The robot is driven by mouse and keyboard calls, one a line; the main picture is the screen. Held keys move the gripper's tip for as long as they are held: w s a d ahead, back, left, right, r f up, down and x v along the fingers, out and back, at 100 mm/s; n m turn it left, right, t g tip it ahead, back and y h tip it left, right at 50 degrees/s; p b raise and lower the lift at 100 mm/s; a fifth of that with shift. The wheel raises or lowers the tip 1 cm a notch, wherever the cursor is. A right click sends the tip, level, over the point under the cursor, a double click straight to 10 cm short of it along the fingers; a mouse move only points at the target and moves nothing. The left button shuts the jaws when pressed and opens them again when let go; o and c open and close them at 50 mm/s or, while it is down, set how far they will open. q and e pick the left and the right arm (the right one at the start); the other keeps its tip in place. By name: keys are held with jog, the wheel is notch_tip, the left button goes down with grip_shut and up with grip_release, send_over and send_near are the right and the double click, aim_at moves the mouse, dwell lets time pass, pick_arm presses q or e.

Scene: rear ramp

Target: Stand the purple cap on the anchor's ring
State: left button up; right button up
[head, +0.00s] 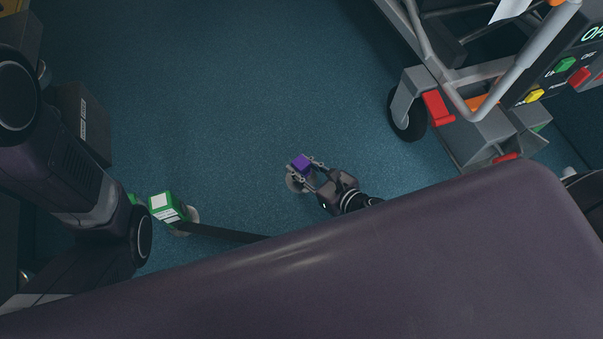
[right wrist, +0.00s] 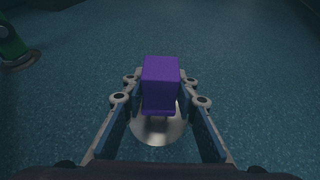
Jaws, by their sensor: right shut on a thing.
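The purple cap (head: 302,162) is a small block between the fingertips of my right gripper (head: 305,168), near the middle of the head view. My right gripper is shut on it. In the right wrist view the cap (right wrist: 160,85) sits between both fingers, with a thin purple lip at its lower end. A round grey metal piece on the floor, apparently the anchor's ring (head: 296,185), shows just below the cap. In the right wrist view it is partly hidden behind the cap (right wrist: 158,133); I cannot tell whether they touch. My left gripper is not in view.
A green and white block (head: 166,206) stands at the left beside a dark bar (head: 225,233). A wheeled metal cart (head: 470,110) with red pedals is at the upper right. A dark box (head: 84,123) is at the left. The blue floor between is clear.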

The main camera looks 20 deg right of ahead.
aim_at(306, 176)
notch_tip(306, 176, down, 4)
jog(key=shift+r+b, duration=0.25)
jog(key=shift+b, duration=0.9)
jog(key=shift+r, duration=0.1)
jog(key=o, duration=1.1)
jog(key=shift+o, duration=0.2)
jog(key=p+v, duration=0.2)
jog(key=v, duration=1)
jog(key=shift+p, duration=0.3)
